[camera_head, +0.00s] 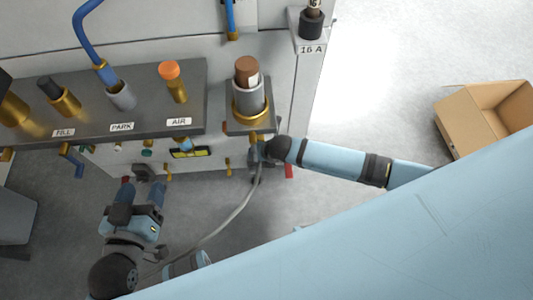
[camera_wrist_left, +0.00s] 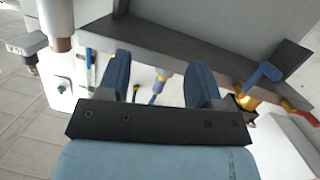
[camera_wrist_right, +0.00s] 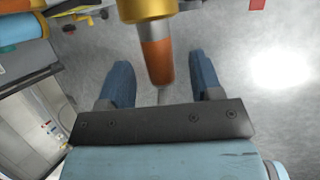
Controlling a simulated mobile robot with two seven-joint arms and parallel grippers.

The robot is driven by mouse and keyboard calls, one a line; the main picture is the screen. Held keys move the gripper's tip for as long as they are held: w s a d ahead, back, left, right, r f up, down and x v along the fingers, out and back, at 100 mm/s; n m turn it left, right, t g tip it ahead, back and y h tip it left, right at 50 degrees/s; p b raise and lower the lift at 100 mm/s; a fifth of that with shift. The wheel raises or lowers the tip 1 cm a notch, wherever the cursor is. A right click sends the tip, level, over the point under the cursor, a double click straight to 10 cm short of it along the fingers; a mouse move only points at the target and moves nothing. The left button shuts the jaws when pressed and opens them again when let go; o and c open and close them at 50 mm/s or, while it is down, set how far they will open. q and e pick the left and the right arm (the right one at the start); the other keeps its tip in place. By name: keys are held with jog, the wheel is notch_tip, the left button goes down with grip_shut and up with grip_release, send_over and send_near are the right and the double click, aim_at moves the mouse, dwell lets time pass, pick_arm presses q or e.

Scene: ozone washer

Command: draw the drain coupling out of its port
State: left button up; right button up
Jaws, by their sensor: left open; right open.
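A brown-topped grey cylinder (camera_head: 248,95) stands upright in a brass ring on the dark shelf; no readable label names it the drain coupling. From below, a brown cylinder (camera_wrist_right: 157,62) hangs under a brass collar (camera_wrist_right: 147,8) in the right wrist view. My left gripper (camera_head: 142,184) is open and empty below the dark panel.
The dark panel (camera_head: 140,128) holds fittings labelled FILL, PARK and AIR; a blue hose (camera_head: 82,28) rises from PARK. A thin grey hose (camera_head: 225,222) hangs below the shelf. A cardboard box (camera_head: 465,118) is at right. Clear floor lies between box and machine.

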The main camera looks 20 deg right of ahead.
pick_arm(q)
jog(key=shift+w+d+r, duration=0.15)
jog(key=shift+d+r, duration=0.05)
jog(key=shift+r, duration=0.25)
pick_arm(e)
jog(key=shift+w+a+f, duration=0.15)
jog(key=shift+w+f, duration=0.1)
jog(key=shift+f, duration=0.25)
